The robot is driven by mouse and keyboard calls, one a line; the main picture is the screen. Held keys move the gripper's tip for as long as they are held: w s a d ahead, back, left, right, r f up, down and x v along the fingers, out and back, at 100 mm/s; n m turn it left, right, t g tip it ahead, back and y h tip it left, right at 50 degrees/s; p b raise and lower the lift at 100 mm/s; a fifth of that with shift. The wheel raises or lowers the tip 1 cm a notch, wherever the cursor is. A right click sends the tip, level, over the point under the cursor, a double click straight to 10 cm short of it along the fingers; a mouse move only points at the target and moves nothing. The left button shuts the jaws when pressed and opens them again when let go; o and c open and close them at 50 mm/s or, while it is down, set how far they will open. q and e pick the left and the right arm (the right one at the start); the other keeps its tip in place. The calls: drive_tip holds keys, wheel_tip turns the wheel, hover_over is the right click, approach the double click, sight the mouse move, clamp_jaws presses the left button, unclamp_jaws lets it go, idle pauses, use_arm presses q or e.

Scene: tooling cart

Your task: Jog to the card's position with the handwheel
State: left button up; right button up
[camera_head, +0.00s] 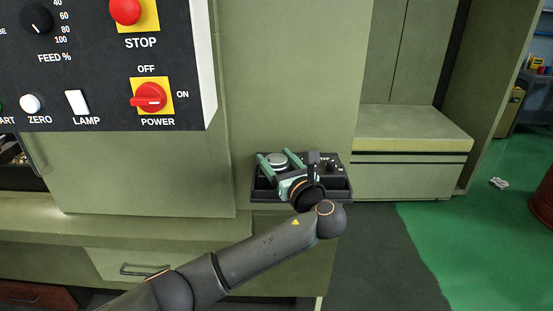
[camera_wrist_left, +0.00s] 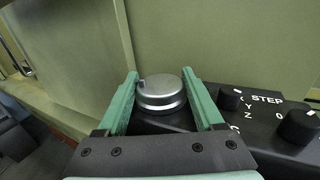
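The handwheel (camera_wrist_left: 161,92) is a silver disc on a dark pendant box; it also shows in the head view (camera_head: 277,159). The pendant (camera_head: 334,172) rests in a dark tray against the green machine front. My left gripper (camera_wrist_left: 165,88) is open, with one green finger on each side of the handwheel; I cannot tell whether they touch it. It also shows in the head view (camera_head: 279,158). An axis knob (camera_wrist_left: 229,98) marked X, Y, Z and a STEP knob (camera_wrist_left: 300,126) sit to the right of the wheel. No card is recognisable. My right gripper is not in view.
A black control panel (camera_head: 100,60) with a red STOP button (camera_head: 126,11) and a red POWER switch (camera_head: 149,97) hangs at upper left. A green cabinet (camera_head: 405,175) stands to the right of the pendant.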

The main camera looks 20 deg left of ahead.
use_arm(q)
drive_tip(key=o, duration=0.4)
drive_tip(key=shift+o, duration=0.2)
drive_tip(key=v, duration=1.2)
drive_tip(key=shift+s+d+b, duration=0.15)
drive_tip(key=shift+s+b, duration=0.05)
drive_tip(key=shift+b, duration=0.2)
